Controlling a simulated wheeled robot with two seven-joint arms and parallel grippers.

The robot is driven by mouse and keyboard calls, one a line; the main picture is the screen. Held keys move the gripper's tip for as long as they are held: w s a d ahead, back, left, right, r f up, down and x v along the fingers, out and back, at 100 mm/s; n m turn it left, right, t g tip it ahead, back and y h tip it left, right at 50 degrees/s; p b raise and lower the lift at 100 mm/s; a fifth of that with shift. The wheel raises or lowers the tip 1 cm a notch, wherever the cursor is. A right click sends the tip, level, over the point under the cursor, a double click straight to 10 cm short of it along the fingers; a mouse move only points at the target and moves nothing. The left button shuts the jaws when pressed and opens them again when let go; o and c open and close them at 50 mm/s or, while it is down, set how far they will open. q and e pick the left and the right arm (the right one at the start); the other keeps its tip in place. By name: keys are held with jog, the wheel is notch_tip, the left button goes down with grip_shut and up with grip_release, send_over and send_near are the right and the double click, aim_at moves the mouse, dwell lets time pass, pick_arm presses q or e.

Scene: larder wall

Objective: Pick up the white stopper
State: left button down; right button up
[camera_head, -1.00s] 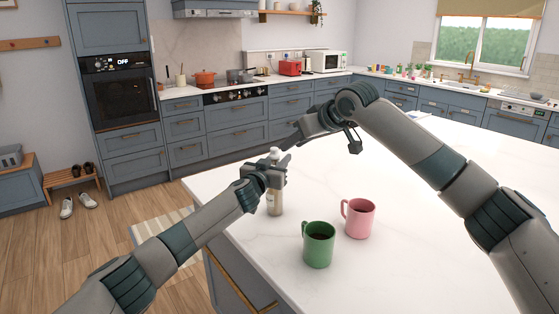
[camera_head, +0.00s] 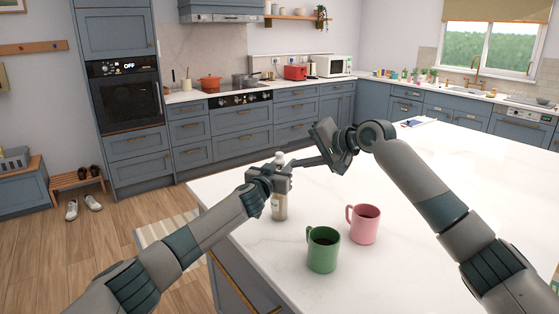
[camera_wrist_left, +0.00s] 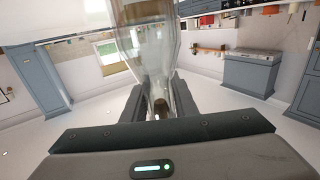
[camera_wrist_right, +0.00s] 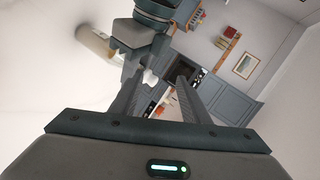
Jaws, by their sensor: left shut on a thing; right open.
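A clear bottle (camera_head: 279,207) with pale brown contents stands on or just above the white counter, upright. My left gripper (camera_head: 271,178) is shut on it below the top; its glass (camera_wrist_left: 150,45) also shows in the left wrist view. The white stopper (camera_head: 279,158) is at the bottle's top, just above my left gripper. My right gripper (camera_head: 303,163) is open, pointing left at the stopper from the right. In the right wrist view, the stopper (camera_wrist_right: 150,77) shows between the open fingers (camera_wrist_right: 160,84), nearer the left one. I cannot tell whether they touch it.
The counter's left edge is close to the bottle. Its right part is mostly clear.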

jog(key=m+y, duration=0.1)
jog(key=m, duration=0.3)
jog(key=m+t+y, duration=0.3)
jog(key=m, duration=1.5)
send_near(279, 159)
jog(key=shift+d+r, duration=0.35)
jog(key=shift+d, duration=0.35)
jog(key=shift+w, duration=0.1)
jog(key=x, duration=0.6)
jog(key=shift+w+a, duration=0.2)
jog(key=shift+a, duration=0.05)
jog(key=shift+a, duration=0.1)
jog(key=shift+x, duration=2.55)
